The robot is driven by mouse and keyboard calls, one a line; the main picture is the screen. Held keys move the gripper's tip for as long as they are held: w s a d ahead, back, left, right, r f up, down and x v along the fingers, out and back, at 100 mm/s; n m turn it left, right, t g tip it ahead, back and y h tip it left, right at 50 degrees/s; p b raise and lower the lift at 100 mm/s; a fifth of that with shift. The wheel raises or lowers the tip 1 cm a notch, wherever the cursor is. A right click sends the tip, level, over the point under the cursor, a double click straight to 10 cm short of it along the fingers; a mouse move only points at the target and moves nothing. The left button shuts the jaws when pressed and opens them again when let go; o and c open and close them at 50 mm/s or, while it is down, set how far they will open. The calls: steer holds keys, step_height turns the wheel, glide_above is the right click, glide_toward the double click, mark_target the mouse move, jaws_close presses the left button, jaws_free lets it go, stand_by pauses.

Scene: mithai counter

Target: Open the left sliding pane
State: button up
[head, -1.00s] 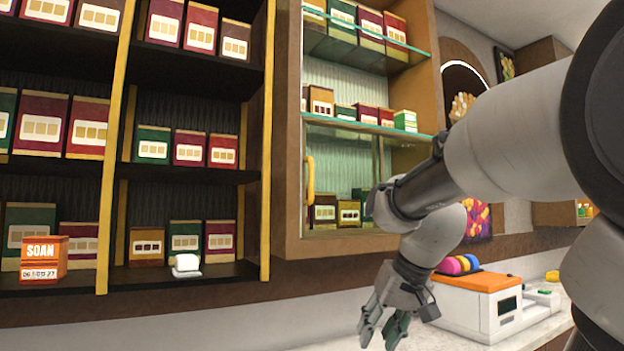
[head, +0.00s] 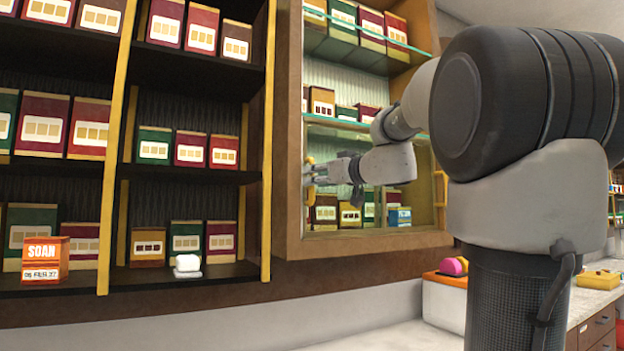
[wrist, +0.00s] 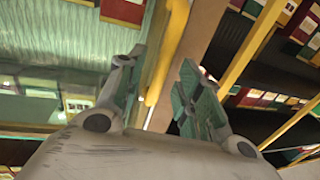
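The left sliding pane (head: 335,141) is clear glass in the lower part of the wooden display cabinet, with boxes behind it. Its yellow vertical handle (head: 309,196) stands at the pane's left edge, partly hidden by my gripper (head: 313,171), which reaches to it from the right. In the wrist view the handle (wrist: 168,62) runs between the two spread fingers of my gripper (wrist: 162,88). The fingers look open, one on each side of the handle, with gaps visible. The pane also shows at upper left in the wrist view (wrist: 60,45).
The cabinet's wooden left frame (head: 294,130) is close beside the handle. A second yellow handle (head: 441,200) stands at the cabinet's right side. A counter (head: 592,283) is at lower right.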

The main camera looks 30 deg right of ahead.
steer(key=shift+w+a, duration=0.15)
steer(key=shift+w, duration=0.5)
steer(key=shift+w+a, duration=0.15)
steer(key=shift+w, duration=0.5)
jaws_close()
steer(key=shift+d, duration=0.15)
steer(key=d, duration=2.4)
jaws_free()
